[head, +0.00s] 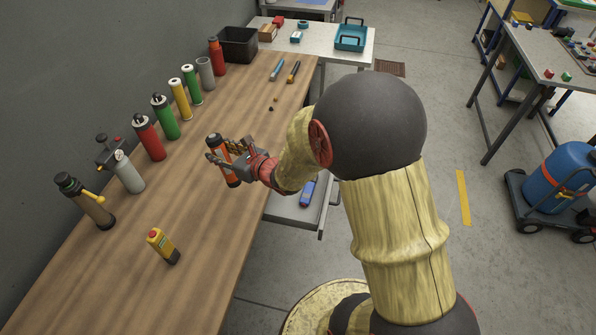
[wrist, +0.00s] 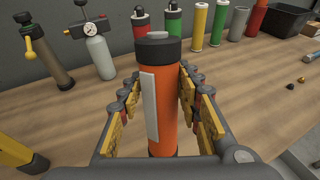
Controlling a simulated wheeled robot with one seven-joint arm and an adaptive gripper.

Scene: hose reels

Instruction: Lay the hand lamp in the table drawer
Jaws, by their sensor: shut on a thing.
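An orange cylinder (head: 231,176) with black ends, which looks like the hand lamp, stands nearly upright between the fingers of my gripper (head: 222,154) over the wooden table. In the wrist view the orange lamp (wrist: 163,105) shows its black cap and a pale label, with the yellow-padded fingers (wrist: 163,90) closed on both sides. Its lower end is hidden there, and I cannot tell whether it touches the table. The table drawer (head: 288,213) is pulled out under the table's right edge, to the right of and below my gripper. A blue object (head: 307,192) lies in it; my arm hides part of the drawer.
Several bottles and canisters stand along the wall, including a red one (head: 149,138) and a grey one with a gauge (head: 127,172). A black bin (head: 238,45) and two pen-like tools (head: 293,72) are farther back. The near tabletop is mostly clear.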

